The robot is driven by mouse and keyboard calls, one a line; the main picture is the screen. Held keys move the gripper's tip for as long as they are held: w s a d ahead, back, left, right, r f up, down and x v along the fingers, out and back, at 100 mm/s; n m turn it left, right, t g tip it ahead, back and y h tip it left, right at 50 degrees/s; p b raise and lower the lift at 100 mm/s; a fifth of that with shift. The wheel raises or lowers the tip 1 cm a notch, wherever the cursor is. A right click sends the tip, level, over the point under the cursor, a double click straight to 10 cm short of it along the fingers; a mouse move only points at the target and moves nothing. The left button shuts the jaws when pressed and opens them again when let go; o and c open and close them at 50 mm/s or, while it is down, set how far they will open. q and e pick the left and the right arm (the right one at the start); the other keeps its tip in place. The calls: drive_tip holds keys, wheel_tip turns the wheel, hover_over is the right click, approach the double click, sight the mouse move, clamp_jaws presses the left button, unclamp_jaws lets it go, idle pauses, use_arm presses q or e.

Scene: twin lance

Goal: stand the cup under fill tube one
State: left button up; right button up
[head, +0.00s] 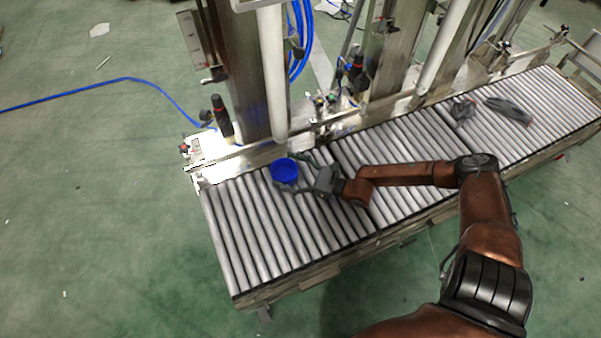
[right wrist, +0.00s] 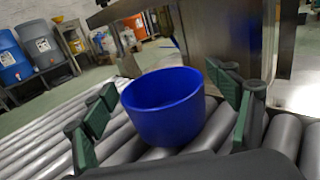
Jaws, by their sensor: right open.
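A blue cup (head: 285,172) stands upright on the metal roller conveyor (head: 245,235). It is close to the lower end of the left white fill tube (head: 273,85), slightly in front of it in the head view. A second white tube (head: 444,48) hangs further right; I see no numbers on the tubes. My right gripper (head: 292,172) is open, low over the rollers, with its fingers on either side of the cup. In the right wrist view the cup (right wrist: 165,110) sits between the green finger pads, and a gap shows on each side. My left gripper is not in view.
Metal filling columns (head: 252,75) and a rail stand along the conveyor's back edge. Dark objects (head: 508,110) lie on the rollers at the far right. The rollers left and in front of the cup are clear.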

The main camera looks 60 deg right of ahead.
drive_tip(key=p+v, duration=0.4)
drive_tip(key=v, duration=0.6)
drive_tip(key=shift+s+d+r, duration=0.15)
drive_tip(key=shift+s, duration=0.15)
drive_tip(key=shift+s+d, duration=0.1)
drive_tip(key=shift+s, duration=0.35)
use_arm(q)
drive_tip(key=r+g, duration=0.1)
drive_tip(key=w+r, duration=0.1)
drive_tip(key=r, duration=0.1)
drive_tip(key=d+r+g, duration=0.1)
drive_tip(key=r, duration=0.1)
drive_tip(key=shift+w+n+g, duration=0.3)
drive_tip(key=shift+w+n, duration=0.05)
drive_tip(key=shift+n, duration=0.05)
